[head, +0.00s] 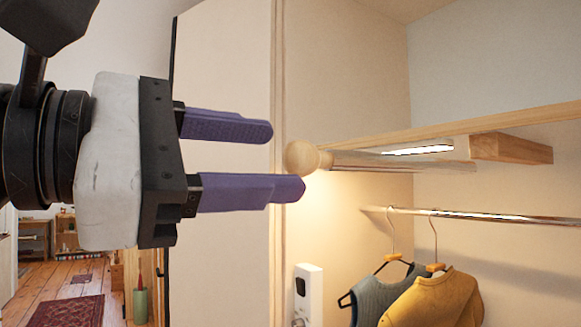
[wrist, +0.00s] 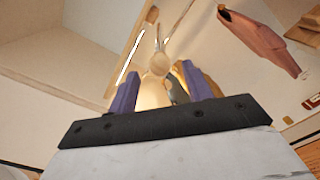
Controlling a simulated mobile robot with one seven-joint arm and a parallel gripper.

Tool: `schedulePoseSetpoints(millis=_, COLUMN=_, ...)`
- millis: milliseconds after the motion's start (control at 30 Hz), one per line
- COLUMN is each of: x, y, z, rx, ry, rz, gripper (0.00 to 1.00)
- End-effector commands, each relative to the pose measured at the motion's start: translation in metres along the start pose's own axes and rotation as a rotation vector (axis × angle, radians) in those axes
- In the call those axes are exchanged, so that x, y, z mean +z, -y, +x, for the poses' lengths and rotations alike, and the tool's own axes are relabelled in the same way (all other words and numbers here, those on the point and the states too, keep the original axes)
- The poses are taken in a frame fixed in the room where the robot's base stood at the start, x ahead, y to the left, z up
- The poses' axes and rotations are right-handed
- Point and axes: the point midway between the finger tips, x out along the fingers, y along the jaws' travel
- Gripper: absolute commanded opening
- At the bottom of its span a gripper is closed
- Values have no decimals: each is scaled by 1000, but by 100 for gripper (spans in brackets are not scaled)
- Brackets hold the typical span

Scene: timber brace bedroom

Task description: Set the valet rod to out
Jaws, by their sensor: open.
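The valet rod (head: 400,162) is a shiny metal bar under the wooden shelf in the head view. A round wooden knob (head: 302,158) caps its near left end. My gripper (head: 288,160) is open, with its two purple fingers pointing right toward the knob. The knob is level with the gap between the fingers, right at the fingertips. In the wrist view the knob (wrist: 159,64) shows between and just beyond the fingertips, with the rod running away behind it. I cannot tell whether either finger touches it.
A wooden shelf edge (head: 450,128), a light strip (head: 418,150) and a wooden block (head: 512,148) are close to the rod. Below runs a hanging rail (head: 500,217) with a grey vest (head: 382,292) and a yellow cardigan (head: 435,300). A white device (head: 308,293) is on the panel.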

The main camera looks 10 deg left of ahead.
Motion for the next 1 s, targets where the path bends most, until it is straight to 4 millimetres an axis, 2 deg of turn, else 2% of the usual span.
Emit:
schedulePoseSetpoints(millis=33, x=-2, y=2, z=-13, rx=4, ry=0, rz=-2, gripper=50)
schedulePoseSetpoints(millis=200, x=-1, y=1, z=-52, rx=4, ry=1, rz=-2, gripper=50)
schedulePoseSetpoints(millis=400, x=0, y=1, z=-85, rx=1, ry=1, rz=-1, gripper=50)
schedulePoseSetpoints(millis=600, x=0, y=1, z=-97, rx=-1, ry=0, rz=1, gripper=50)
schedulePoseSetpoints(millis=1000, x=0, y=1, z=-97, rx=-1, ry=1, rz=1, gripper=50)
